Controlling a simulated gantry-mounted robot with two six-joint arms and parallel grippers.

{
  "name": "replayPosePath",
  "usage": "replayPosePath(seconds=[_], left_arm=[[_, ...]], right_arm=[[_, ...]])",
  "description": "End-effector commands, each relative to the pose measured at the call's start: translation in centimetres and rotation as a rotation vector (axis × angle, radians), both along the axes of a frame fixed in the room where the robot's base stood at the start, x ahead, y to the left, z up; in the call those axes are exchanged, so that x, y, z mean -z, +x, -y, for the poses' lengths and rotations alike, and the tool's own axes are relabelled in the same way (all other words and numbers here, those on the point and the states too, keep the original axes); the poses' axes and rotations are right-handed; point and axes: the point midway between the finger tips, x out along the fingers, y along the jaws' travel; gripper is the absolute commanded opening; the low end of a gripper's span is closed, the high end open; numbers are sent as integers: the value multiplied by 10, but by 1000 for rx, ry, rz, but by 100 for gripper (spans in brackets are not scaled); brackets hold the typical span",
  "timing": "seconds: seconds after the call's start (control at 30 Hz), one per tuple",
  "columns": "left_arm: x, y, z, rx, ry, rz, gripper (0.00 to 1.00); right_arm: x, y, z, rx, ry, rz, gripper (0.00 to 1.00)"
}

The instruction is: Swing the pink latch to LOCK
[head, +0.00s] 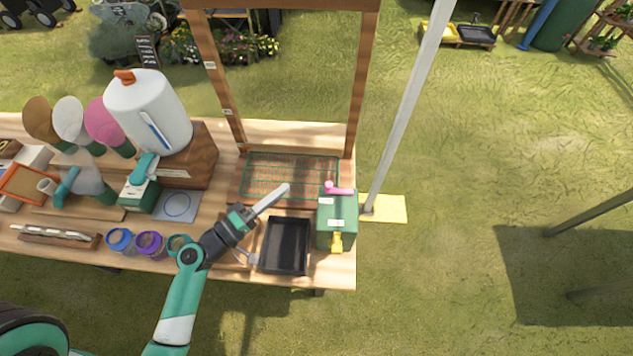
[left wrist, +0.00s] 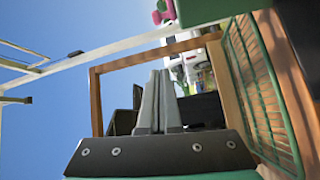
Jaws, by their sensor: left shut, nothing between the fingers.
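The pink latch (head: 340,188) is a short bar on the top back of a green box (head: 326,230) at the table's right end. Its lettering is too small to read. A yellow handle (head: 337,242) sits on the box's front. My left gripper (head: 286,188) is shut and empty, its grey fingers above the table, left of the latch and apart from it. In the left wrist view the shut fingers (left wrist: 160,74) point forward, and a pink piece (left wrist: 157,16), seemingly the latch, shows at the top edge. My right gripper is not in view.
A black tray (head: 285,246) lies left of the green box. A green wire grid (head: 290,175) lies behind, under a wooden frame (head: 365,80). Several coloured jars (head: 150,244) stand left of my arm. A slanted grey pole (head: 405,105) rises just right of the table.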

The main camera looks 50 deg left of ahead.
Motion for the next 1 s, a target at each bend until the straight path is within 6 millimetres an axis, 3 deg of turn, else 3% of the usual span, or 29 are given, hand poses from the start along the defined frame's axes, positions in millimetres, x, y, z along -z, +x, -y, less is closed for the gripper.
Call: replayPosePath(seconds=[0.17, 0.57, 0.73, 1.0], left_arm=[[-3, 18, 0, 4, 3, 1, 0], [-9, 103, -3, 4, 2, 2, 0], [0, 91, 24, 5, 0, -1, 0], [1, 88, 34, 1, 1, 1, 0]], right_arm=[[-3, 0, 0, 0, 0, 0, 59], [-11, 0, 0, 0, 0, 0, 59], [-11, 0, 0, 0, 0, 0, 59], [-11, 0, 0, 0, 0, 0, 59]])
